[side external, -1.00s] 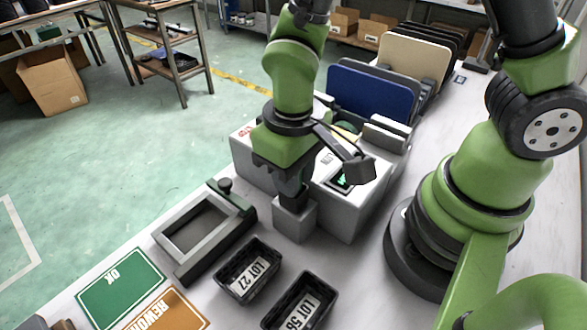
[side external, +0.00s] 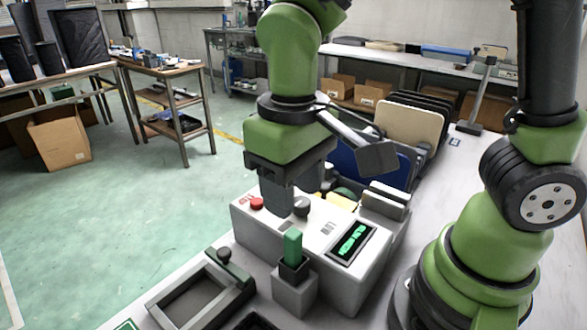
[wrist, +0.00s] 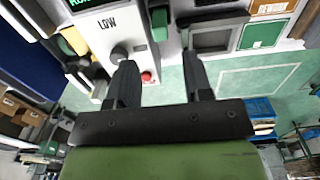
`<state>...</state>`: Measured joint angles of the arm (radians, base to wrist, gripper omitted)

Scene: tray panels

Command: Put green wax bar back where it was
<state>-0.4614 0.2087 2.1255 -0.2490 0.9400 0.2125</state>
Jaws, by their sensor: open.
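The green wax bar (side external: 292,246) stands upright in the dark socket of a small grey block (side external: 294,290) in front of the white control box. The bar also shows near the top of the wrist view (wrist: 159,22). My gripper (side external: 287,208) is above and behind the bar in the side view, clear of it. In the wrist view my gripper (wrist: 160,62) has its two fingers apart with nothing between them. The bar's lower end is hidden in the socket.
The white control box (side external: 318,232) carries a red button (side external: 257,203), a grey knob (side external: 301,206) and a lit display (side external: 352,242). A grey frame fixture (side external: 200,300) lies front left. Upright panels (side external: 410,128) stand behind the box. Bench at right is mostly clear.

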